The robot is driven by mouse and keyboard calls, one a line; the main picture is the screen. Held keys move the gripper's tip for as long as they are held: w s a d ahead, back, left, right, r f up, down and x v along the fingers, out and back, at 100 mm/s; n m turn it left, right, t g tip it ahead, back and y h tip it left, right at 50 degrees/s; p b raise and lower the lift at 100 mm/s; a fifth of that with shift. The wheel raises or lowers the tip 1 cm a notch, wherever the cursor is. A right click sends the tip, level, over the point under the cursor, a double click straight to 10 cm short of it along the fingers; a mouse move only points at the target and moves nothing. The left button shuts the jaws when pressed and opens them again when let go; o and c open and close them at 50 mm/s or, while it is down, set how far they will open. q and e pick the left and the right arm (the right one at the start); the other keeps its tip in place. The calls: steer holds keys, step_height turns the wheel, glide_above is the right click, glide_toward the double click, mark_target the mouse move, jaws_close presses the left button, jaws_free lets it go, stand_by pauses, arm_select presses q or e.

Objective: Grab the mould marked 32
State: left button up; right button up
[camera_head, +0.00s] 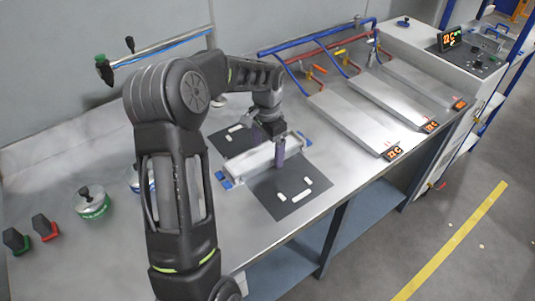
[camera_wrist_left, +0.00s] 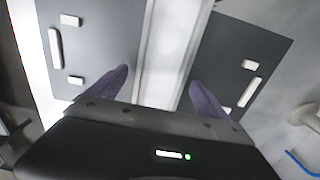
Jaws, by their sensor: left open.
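I cannot read a 32 on anything, so I cannot tell which thing is the mould. Round pieces with dark knobs stand on the bench at left: a green-banded one (camera_head: 93,205) and a blue-banded one (camera_head: 134,181), partly hidden by my arm. My left gripper (camera_head: 268,146) is open above a pale metal bar (camera_head: 240,166) between two dark plates. In the left wrist view, my purple fingers (camera_wrist_left: 160,76) stand apart on either side of the bar (camera_wrist_left: 175,45). Contact cannot be told. My right gripper is not in view.
The dark plates (camera_head: 262,192) carry small white blocks. Red and green dark-handled pieces (camera_head: 44,227) stand at the far left. Long metal plates with small displays (camera_head: 392,153) and blue and red pipes (camera_head: 315,45) lie at right. The bench's front centre is clear.

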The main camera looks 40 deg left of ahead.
arm_select(q)
steer(key=shift+c, duration=0.2)
stand_by(0.4)
jaws_close()
stand_by(0.8)
